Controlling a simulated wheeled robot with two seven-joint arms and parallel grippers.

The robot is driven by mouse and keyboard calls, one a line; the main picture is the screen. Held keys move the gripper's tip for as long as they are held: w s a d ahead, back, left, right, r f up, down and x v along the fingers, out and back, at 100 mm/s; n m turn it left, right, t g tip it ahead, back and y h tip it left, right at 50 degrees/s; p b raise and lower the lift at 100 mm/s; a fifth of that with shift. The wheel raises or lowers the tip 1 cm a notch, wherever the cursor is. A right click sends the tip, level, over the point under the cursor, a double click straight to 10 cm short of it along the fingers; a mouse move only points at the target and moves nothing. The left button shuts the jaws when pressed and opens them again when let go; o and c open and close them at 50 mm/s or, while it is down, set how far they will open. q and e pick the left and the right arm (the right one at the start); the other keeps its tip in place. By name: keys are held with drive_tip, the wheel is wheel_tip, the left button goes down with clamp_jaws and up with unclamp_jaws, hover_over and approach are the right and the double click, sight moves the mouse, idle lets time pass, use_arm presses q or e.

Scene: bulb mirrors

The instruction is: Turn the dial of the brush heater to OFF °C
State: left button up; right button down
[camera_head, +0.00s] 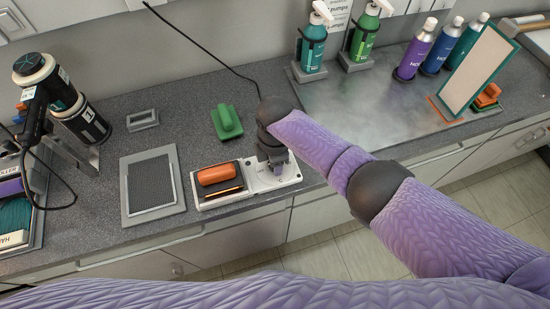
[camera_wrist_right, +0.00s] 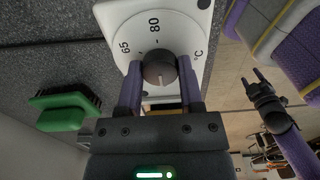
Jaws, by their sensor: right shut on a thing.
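The brush heater (camera_head: 288,179) is a white flat unit near the counter's front edge. An orange brush (camera_head: 218,174) lies on its dark left part. My right gripper (camera_head: 272,155) comes down over its right end and hides the dial in the head view. In the right wrist view, the dark round dial (camera_wrist_right: 158,68) sits between the two fingers of my right gripper (camera_wrist_right: 160,88), which are shut on it. The white scale shows 65, 80 and °C; no OFF mark is visible. A pale line on the dial points toward the gripper's palm. My left gripper (camera_wrist_right: 256,80) shows at right, fingers apart, empty.
A green brush (camera_head: 227,122) lies behind the heater. A grey framed pad (camera_head: 152,185) lies to its left. A black tool in a stand (camera_head: 75,110) is at far left. Bottles (camera_head: 312,50) and a tilted mirror (camera_head: 480,70) stand at right. A black cord runs behind.

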drive_tip(key=shift+a, duration=0.1)
idle(0.4)
drive_tip(key=shift+c, duration=1.2)
unclamp_jaws()
wheel_tip(320, 180, up, 10)
drive_tip(key=p, duration=0.4)
drive_tip(key=shift+p, duration=0.3)
